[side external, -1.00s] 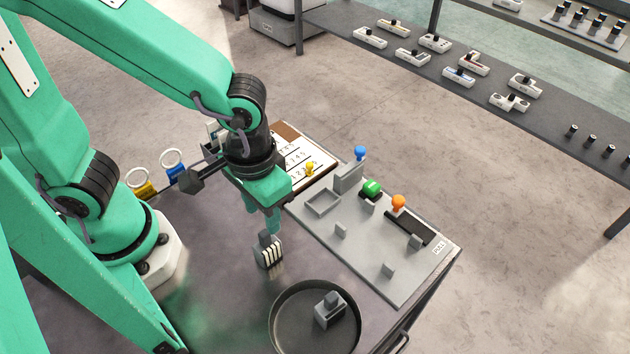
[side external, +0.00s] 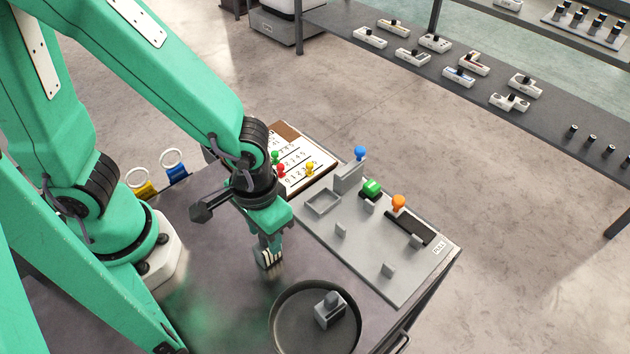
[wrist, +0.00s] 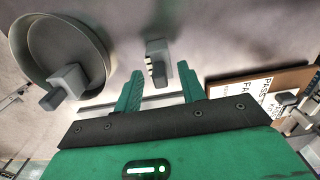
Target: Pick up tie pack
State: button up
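The likely tie pack (side external: 271,260) is a small dark grey block with white stripes, standing on the dark table. My gripper (side external: 268,243) is directly over it, pointing down, and the fingers hide its top in the side view. In the wrist view, the pack (wrist: 157,50) lies between and just beyond the two green fingertips. My gripper (wrist: 159,70) is open there, with a gap on each side of the pack. I see no grip on it.
A round dark tray (side external: 274,318) holding a grey block (side external: 331,312) stands just in front. A grey panel (side external: 375,262) with coloured knobs and small upright tabs is at the right. A board (side external: 306,160) with numbers and coloured pegs lies behind. Bare table is at the left.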

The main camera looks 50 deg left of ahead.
jog(key=shift+f, duration=0.35)
dwell(0.3)
grip_shut()
